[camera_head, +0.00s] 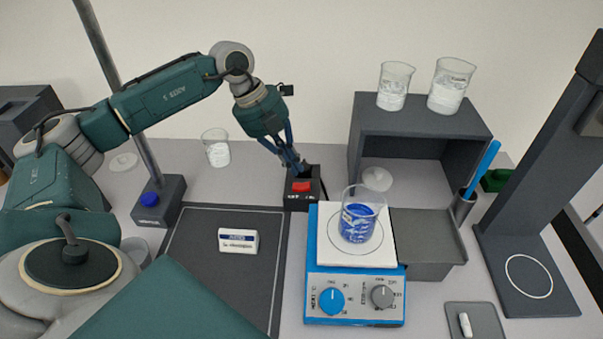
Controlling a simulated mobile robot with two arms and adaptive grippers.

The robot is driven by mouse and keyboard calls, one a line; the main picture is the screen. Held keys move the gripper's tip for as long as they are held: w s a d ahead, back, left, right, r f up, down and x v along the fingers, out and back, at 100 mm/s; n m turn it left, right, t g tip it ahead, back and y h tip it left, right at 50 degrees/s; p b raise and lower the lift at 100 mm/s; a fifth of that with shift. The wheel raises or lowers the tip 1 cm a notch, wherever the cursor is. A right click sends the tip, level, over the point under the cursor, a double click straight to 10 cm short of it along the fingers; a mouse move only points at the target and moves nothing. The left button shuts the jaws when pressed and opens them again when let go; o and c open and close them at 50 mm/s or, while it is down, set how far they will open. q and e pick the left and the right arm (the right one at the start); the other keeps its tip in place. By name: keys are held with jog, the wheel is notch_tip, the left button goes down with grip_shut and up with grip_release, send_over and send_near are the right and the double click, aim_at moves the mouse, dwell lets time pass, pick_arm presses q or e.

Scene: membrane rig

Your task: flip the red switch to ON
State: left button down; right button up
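The red switch (301,186) sits on a small black box (317,187) just behind the blue hot plate. White lettering shows on the front of the box, too small to read for certain. My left gripper (298,167) reaches down from the upper left, with its fingertips just behind the red switch, at the back of the box. Its fingers converge at the tips and look shut, with nothing seen between them. Whether the tips touch the box or the switch I cannot tell. My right gripper is not in view.
The hot plate (322,279) carries a beaker of blue liquid (359,222) close to the switch box. A grey shelf (375,147) stands to the right, with beakers of white powder on top. A dark mat (215,278) with a white labelled block (238,241) lies left.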

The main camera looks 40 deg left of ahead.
aim_at(306, 185)
pick_arm(q)
jog(key=p+x, duration=0.1)
jog(key=x, duration=0.3)
jog(key=shift+w+d+f, duration=0.1)
jog(key=shift+f, duration=0.35)
